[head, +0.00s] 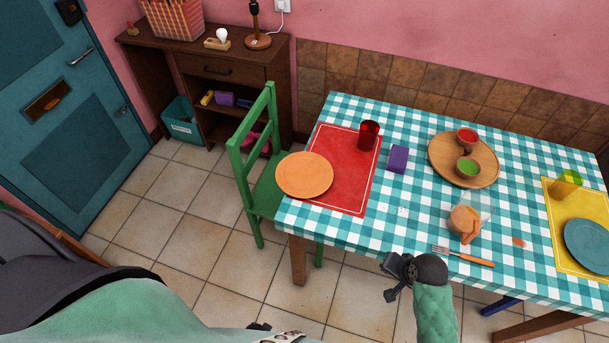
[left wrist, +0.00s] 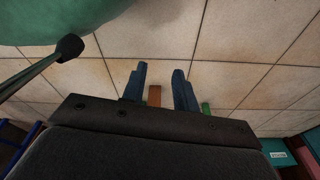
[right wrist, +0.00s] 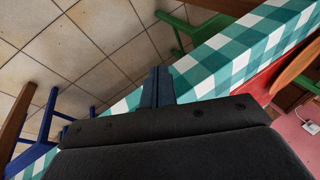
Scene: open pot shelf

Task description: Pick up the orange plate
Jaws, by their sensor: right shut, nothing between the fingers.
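The orange plate (head: 304,175) lies flat on the red placemat (head: 345,185) at the left end of the table, its left side reaching past the placemat and table edge. Part of the plate also shows at the right edge of the right wrist view (right wrist: 297,66). My right gripper (head: 393,270) is shut and empty, near the table's front edge, to the right of the plate and apart from it. My left gripper (left wrist: 157,80) is open and empty, with floor tiles and a wooden leg beyond its fingers. In the head view it is mostly out of sight at the bottom.
A red cup (head: 368,135) and purple block (head: 398,159) stand near the plate. A fork (head: 463,256), glass (head: 465,220) and round wooden tray (head: 440,168) with bowls lie to the right. A green chair (head: 262,185) stands close against the table's left end.

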